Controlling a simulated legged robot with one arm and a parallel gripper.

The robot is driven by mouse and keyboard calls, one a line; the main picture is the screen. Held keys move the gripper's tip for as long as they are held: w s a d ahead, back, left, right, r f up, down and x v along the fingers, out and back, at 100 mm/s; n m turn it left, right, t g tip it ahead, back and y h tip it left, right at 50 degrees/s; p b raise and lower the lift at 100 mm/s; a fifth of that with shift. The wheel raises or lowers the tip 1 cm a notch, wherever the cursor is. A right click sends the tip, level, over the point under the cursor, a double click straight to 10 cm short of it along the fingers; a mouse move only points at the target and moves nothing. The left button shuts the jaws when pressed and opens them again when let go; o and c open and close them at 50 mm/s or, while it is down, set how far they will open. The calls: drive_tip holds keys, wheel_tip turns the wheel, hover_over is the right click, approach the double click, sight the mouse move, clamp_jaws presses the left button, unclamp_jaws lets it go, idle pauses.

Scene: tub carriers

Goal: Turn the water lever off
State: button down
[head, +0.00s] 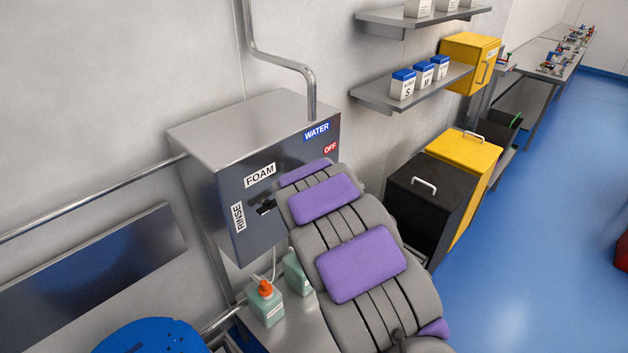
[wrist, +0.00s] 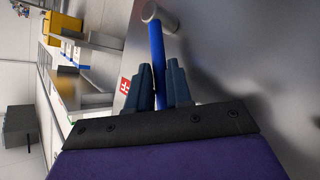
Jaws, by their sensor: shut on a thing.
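The water lever (wrist: 156,42) is a blue bar on a round metal hub in the wrist view. My gripper (wrist: 161,76) has its two dark fingers shut on the lever, one on each side, below the hub. The steel control box (head: 235,130) stands against the wall in the head view, with a blue WATER label (head: 316,131) and a red OFF label (head: 330,148). A red label (wrist: 125,87) also shows left of my fingers in the wrist view. My grey and purple arm hides the lever and my gripper in the head view.
A small black handle (head: 265,207) sits on the box between the FOAM (head: 260,175) and RINSE (head: 239,217) labels. Bottles (head: 265,304) stand below. A black bin (head: 425,205) and a yellow bin (head: 470,160) stand to the right. The blue floor (head: 530,230) is open.

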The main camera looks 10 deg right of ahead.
drive_tip(key=shift+w+d+r+m+g+y+p, duration=0.55)
drive_tip(key=shift+w+d+r+m+g+y, duration=0.2)
drive_tip(key=shift+d+g+y, duration=0.3)
drive_tip(key=shift+w+d+r+m+g+y, duration=0.15)
drive_tip(key=shift+w+d+m+g+y, duration=0.1)
drive_tip(key=shift+w+d+g+y, duration=0.25)
drive_tip(key=shift+d+y, duration=0.1)
drive_tip(key=shift+y, duration=0.15)
drive_tip(key=shift+r, duration=0.15)
drive_tip(key=c, duration=1.4)
unclamp_jaws()
drive_tip(key=shift+w, duration=0.1)
drive_tip(key=shift+w+f, duration=0.15)
drive_tip(key=shift+f, duration=0.15)
drive_tip(key=shift+s+r, duration=0.15)
drive_tip(key=shift+s, duration=0.1)
drive_tip(key=v, duration=1.7)
drive_tip(key=shift+w+r, duration=0.15)
drive_tip(key=shift+w, duration=0.05)
